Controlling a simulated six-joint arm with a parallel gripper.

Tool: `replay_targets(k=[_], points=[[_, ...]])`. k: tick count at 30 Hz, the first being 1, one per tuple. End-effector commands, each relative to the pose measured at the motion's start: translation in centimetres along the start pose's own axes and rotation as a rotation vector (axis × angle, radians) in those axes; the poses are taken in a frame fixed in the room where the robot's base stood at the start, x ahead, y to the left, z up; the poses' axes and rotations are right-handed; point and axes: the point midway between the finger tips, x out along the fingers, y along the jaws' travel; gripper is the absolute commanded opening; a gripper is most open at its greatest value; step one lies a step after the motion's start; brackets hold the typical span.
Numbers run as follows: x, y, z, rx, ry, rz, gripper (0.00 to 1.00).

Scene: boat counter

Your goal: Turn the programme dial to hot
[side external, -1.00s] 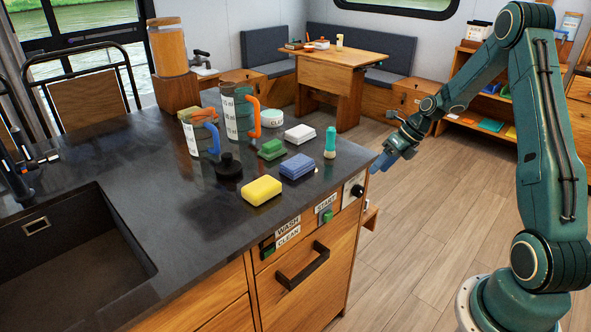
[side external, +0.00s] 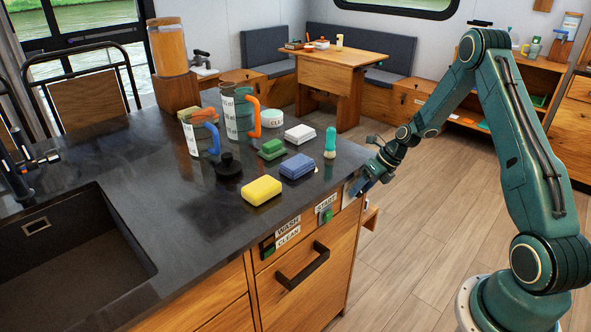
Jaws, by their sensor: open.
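The programme dial is on the right end of the cabinet front panel, and my gripper hides it now; only part of its pale plate (side external: 347,193) shows. My gripper (side external: 357,190) is at the dial, pointing down and left toward the panel. Its jaws are open. I cannot tell whether the fingers are around the dial or touching it. The dial's markings cannot be read here.
Left of the dial are the green START button (side external: 327,216) and the WASH/CLEAN switch (side external: 268,249). A black drawer handle (side external: 302,266) juts out below. Sponges, including a yellow one (side external: 262,190), and mugs stand on the dark counter (side external: 190,250). Floor to the right is clear.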

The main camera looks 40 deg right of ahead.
Motion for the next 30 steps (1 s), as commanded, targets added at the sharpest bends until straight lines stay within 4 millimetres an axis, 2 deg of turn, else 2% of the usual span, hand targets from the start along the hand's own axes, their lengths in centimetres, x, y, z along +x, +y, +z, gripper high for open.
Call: replay_targets(k=[2, 9, 17, 30], points=[[-0.01, 0.0, 0.01, 0.0, 0.0, 0.0, 0.56], [-0.04, -0.01, 0.01, 0.0, 0.0, 0.0, 0.11], [0.0, -0.16, 0.03, 0.014, -0.002, 0.027, 0.11], [0.18, -0.58, 0.07, 0.107, -0.005, 0.249, 0.11]])
